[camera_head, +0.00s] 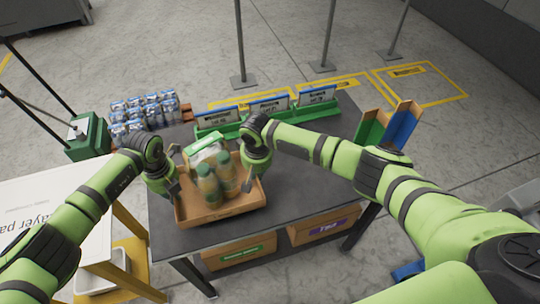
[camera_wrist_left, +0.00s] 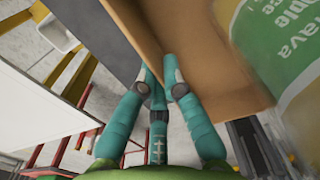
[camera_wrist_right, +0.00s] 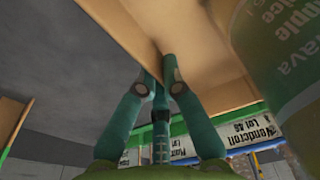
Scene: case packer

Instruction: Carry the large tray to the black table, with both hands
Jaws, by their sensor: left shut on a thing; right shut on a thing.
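The large tray (camera_head: 222,213) is a brown open cardboard tray holding several green-capped juice bottles (camera_head: 208,185) and a green-and-white pack (camera_head: 203,150). It is over the left part of the black table (camera_head: 310,180); I cannot tell whether its bottom touches the top. My left gripper (camera_head: 174,188) is shut on the tray's left wall, and my right gripper (camera_head: 262,170) is shut on its right wall. The wall between the fingers shows in the left wrist view (camera_wrist_left: 190,30) and the right wrist view (camera_wrist_right: 125,25).
Green holders with labelled signs (camera_head: 268,105) line the table's back edge. Silver cans (camera_head: 140,112) stand at the back left. Green and blue bins (camera_head: 403,122) are at the back right. Boxes (camera_head: 235,252) sit under the table. The table's right half is clear.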

